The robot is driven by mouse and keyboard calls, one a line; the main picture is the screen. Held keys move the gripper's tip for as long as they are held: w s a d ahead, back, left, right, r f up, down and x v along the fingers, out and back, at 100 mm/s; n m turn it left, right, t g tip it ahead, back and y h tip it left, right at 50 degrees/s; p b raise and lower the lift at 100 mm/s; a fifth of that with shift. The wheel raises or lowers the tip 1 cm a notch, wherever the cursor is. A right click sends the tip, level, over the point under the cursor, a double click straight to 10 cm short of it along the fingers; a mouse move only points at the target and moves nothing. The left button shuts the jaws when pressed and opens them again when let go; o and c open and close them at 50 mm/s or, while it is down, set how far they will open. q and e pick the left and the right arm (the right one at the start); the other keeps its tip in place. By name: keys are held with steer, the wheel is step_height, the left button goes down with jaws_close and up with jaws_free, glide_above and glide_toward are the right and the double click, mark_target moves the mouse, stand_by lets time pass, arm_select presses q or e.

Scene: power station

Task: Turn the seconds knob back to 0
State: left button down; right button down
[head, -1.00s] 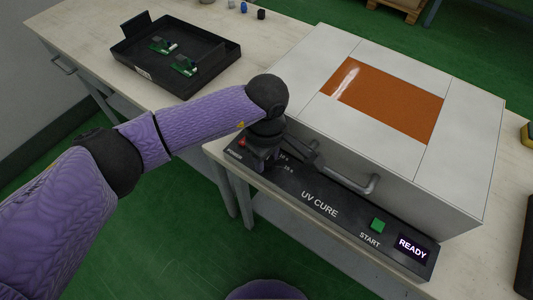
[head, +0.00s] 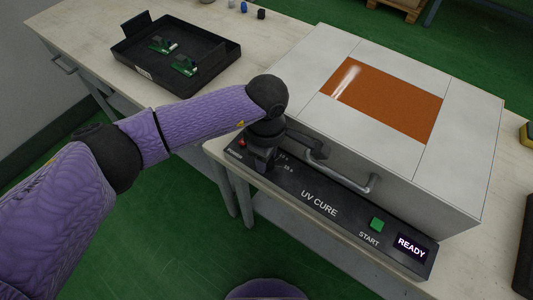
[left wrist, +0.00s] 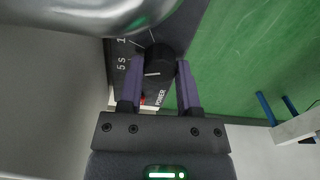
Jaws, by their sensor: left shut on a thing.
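The seconds knob (left wrist: 157,65) is black and round with a white pointer line. It sits at the left end of the UV cure machine's black control panel (head: 318,203), next to printed seconds marks. My left gripper (left wrist: 159,78) is shut on the knob, one finger on each side in the left wrist view. In that view the pointer line does not reach toward the "5 s" mark exactly; its setting is hard to tell. In the head view my left gripper (head: 262,160) hides the knob. My right gripper is not in view.
The UV cure box (head: 440,180) has an orange window (head: 385,100) and a front handle (head: 345,180) close to my left gripper. A green START button (head: 377,224) and a READY display (head: 411,248) are at the panel's right. A black tray (head: 205,75) holds green boards.

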arm_select(q)
steer(key=shift+c, duration=1.7)
jaws_free()
steer(key=shift+o, duration=0.2)
step_height(320, 180, up, 10)
steer(key=p, duration=0.2)
steer(key=shift+p, duration=0.4)
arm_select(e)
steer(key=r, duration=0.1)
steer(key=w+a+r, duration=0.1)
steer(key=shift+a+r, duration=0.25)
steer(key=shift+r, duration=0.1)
